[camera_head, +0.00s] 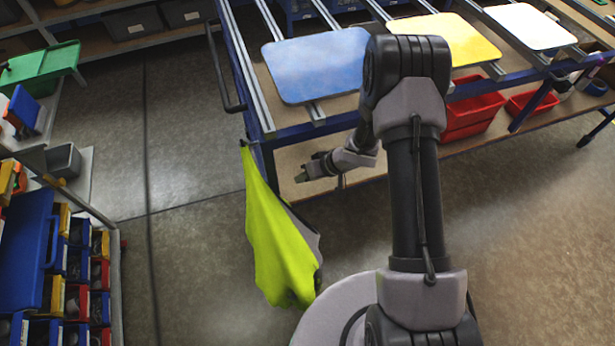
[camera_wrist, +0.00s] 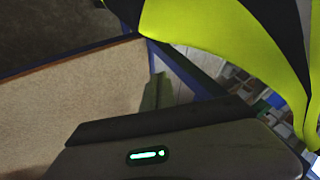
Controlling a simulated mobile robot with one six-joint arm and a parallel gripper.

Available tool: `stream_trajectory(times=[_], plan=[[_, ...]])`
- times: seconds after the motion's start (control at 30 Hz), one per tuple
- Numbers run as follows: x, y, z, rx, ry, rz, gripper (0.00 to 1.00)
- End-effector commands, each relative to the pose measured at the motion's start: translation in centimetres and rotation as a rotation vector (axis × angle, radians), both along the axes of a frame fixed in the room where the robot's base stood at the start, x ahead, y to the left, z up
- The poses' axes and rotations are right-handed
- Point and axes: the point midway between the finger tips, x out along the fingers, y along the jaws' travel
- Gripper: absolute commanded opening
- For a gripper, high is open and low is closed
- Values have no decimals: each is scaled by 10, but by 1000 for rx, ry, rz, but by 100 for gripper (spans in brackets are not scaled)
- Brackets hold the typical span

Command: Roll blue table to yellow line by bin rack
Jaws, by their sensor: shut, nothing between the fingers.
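The blue table (camera_head: 259,135) has a blue frame with metal rails on top and a lower shelf (camera_head: 370,165). It fills the upper middle and right of the head view. A black handle (camera_head: 222,75) is on its left end. My gripper (camera_head: 300,178) is shut and empty, near the table's front left corner, beside a hanging hi-vis yellow vest (camera_head: 272,240). The wrist view shows the vest (camera_wrist: 215,25) close above, with the shelf (camera_wrist: 70,95) at the left. The bin rack (camera_head: 60,265) stands at lower left. I see no yellow line on the floor.
A blue panel (camera_head: 318,62), a yellow panel (camera_head: 450,38) and a white panel (camera_head: 530,25) lie on the rails. Red bins (camera_head: 470,115) sit on the lower shelf. A green tray (camera_head: 38,65) is at upper left. Floor (camera_head: 180,130) between rack and table is clear.

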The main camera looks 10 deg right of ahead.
Motion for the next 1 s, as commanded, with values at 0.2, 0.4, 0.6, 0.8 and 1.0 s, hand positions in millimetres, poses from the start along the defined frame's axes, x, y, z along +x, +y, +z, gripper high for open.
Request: stream_trajectory(times=[0.2, 0.4, 0.6, 0.8, 1.0], plan=[[-1, 4, 1, 0, 0, 2, 0], [-10, 48, 3, 6, 0, 12, 0], [-16, 81, 1, 4, -1, 11, 0], [-18, 88, 1, 4, -2, 10, 0], [-18, 88, 1, 4, -2, 11, 0]])
